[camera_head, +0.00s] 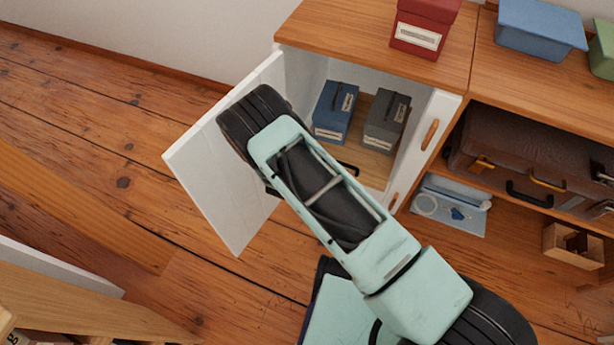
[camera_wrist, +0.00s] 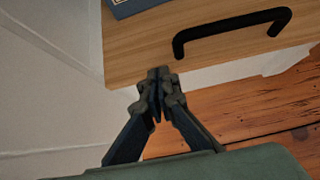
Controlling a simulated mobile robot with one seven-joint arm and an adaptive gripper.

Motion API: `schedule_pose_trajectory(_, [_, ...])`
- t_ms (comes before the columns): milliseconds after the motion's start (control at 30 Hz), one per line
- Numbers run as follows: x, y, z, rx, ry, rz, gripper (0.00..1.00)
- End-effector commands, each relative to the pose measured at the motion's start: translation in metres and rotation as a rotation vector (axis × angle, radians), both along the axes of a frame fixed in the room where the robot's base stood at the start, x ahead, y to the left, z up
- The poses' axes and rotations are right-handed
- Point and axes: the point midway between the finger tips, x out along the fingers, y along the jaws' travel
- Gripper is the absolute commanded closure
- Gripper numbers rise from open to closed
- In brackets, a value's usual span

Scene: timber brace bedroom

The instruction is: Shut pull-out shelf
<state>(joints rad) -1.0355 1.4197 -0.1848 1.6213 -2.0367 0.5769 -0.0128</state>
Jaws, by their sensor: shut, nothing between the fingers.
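The pull-out shelf (camera_head: 375,174) is a wooden board in the open white cabinet, carrying a blue box (camera_head: 335,110) and a dark grey box (camera_head: 387,120). Its black handle (camera_head: 348,168) shows partly beside my arm. In the wrist view the shelf (camera_wrist: 150,48) spans the top, with the whole handle (camera_wrist: 232,30) at upper right. My gripper (camera_wrist: 157,75) is shut and empty. Its tips are at the shelf's front edge, left of the handle; I cannot tell if they touch. In the head view my arm hides the gripper.
The white cabinet door (camera_head: 205,165) stands open at left, close to my arm. A white panel (camera_head: 436,112) with wooden handles is on the right. A red box (camera_head: 423,25) stands on top, and a brown suitcase (camera_head: 530,150) lies in the neighbouring bay. Plank floor (camera_head: 80,130) is clear at left.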

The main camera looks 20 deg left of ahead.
Motion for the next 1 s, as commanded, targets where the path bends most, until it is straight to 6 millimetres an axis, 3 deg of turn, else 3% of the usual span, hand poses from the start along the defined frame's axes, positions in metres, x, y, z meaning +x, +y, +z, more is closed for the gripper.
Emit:
schedule_pose_trajectory(200, [0.033,-0.003,-0.002,0.001,0.000,-0.001,1.00])
schedule_pose_trajectory(400, [0.049,-0.004,-0.001,0.001,0.000,-0.001,1.00])
schedule_pose_trajectory(1000, [0.051,-0.003,0.000,0.001,0.000,-0.001,1.00])
